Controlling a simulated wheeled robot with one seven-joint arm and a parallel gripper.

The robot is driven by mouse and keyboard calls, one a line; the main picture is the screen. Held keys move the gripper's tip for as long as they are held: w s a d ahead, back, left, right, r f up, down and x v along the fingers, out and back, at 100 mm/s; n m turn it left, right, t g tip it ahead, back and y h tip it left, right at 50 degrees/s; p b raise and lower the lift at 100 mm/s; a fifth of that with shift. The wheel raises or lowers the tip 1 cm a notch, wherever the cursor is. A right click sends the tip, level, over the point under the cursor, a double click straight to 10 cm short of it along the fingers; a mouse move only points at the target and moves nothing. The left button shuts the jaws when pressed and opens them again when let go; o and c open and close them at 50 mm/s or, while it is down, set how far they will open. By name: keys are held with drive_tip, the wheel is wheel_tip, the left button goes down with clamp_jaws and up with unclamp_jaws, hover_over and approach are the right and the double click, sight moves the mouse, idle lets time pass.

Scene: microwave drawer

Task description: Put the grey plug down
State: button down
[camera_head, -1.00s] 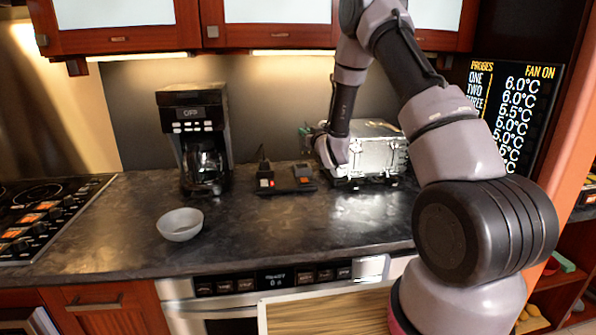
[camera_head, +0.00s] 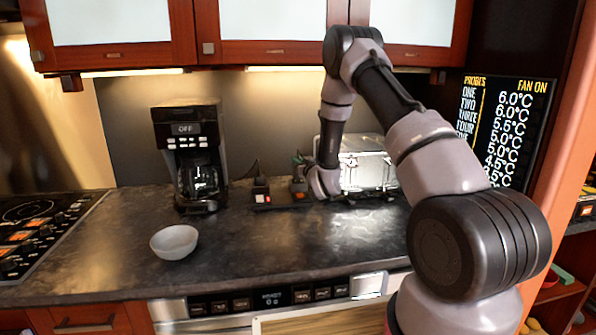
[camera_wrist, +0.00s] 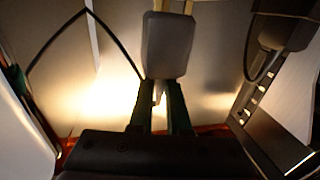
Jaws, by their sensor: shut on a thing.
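The grey plug (camera_wrist: 168,45) is large in the wrist view, upright between my gripper's fingers. My gripper (camera_wrist: 160,97) is shut on it. In the head view, my gripper (camera_head: 298,162) is small, partly hidden by my wrist, and sits just above the right end of the power strip. The plug cannot be made out clearly there. The dark power strip (camera_head: 281,200) lies on the counter with a lit red switch and a black plug (camera_head: 261,185) at its left end. I cannot tell whether the grey plug touches anything below.
A silver appliance (camera_head: 365,168) stands close on the right. A bowl (camera_head: 174,242) sits at front left. The counter (camera_head: 270,245) is clear in front of the strip.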

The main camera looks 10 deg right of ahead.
drive_tip(key=shift+f, duration=1.55)
drive_tip(key=shift+f, duration=0.2)
drive_tip(key=c, duration=0.9)
unclamp_jaws()
